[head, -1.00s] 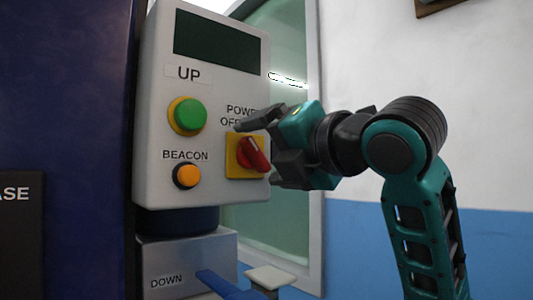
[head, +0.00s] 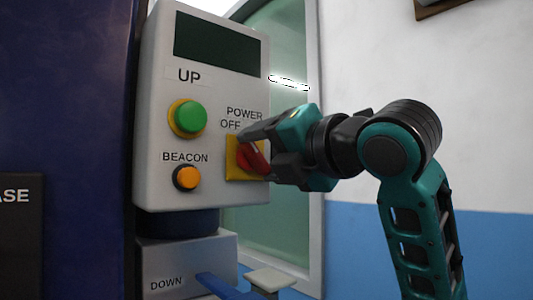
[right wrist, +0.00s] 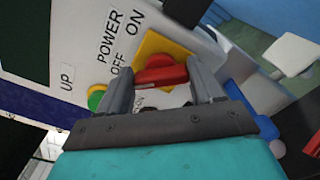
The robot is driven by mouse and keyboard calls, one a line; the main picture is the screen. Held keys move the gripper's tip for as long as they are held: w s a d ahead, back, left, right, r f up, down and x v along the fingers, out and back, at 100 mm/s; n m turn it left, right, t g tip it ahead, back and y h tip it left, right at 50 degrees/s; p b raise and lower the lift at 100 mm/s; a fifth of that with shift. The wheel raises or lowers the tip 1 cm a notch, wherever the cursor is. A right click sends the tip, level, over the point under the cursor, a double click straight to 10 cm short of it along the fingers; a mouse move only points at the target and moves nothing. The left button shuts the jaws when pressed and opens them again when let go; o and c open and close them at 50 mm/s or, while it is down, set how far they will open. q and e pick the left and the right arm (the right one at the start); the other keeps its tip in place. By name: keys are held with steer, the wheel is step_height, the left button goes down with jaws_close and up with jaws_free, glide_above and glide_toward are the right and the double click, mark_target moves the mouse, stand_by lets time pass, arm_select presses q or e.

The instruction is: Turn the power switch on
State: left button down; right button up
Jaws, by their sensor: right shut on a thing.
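The power switch is a red knob (head: 249,158) on a yellow square plate (head: 232,157), on the right side of the grey control box (head: 217,88). In the head view the knob is partly hidden by my right gripper (head: 256,152), whose fingers are around it. In the right wrist view the red knob (right wrist: 161,76) lies between the two fingers of my right gripper (right wrist: 162,86), beside the yellow plate (right wrist: 150,47). The labels POWER, OFF and ON show there. My right gripper is shut on the knob. My left gripper is not in view.
A green UP button (head: 191,116) and an orange BEACON button (head: 187,177) sit left of the switch. A dark screen (head: 217,43) is above. A DOWN panel with a blue lever (head: 218,285) is below. A dark blue panel (head: 65,90) stands at left.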

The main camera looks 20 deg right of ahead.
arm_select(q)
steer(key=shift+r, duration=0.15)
arm_select(e)
steer(key=m+p, duration=0.3)
steer(key=m, duration=0.1)
steer(key=m+p, duration=0.4)
steer(key=m, duration=0.1)
steer(key=m+p, duration=0.4)
steer(key=shift+f+m, duration=0.25)
steer(key=shift+m, duration=0.15)
steer(key=shift+f+m+p, duration=0.1)
steer(key=shift+m+p, duration=0.4)
steer(key=shift+m, duration=0.3)
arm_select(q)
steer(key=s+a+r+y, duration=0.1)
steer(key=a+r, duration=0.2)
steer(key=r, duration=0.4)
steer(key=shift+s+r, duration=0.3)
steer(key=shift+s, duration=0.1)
arm_select(e)
steer(key=shift+m, duration=0.3)
steer(key=shift+f, duration=0.1)
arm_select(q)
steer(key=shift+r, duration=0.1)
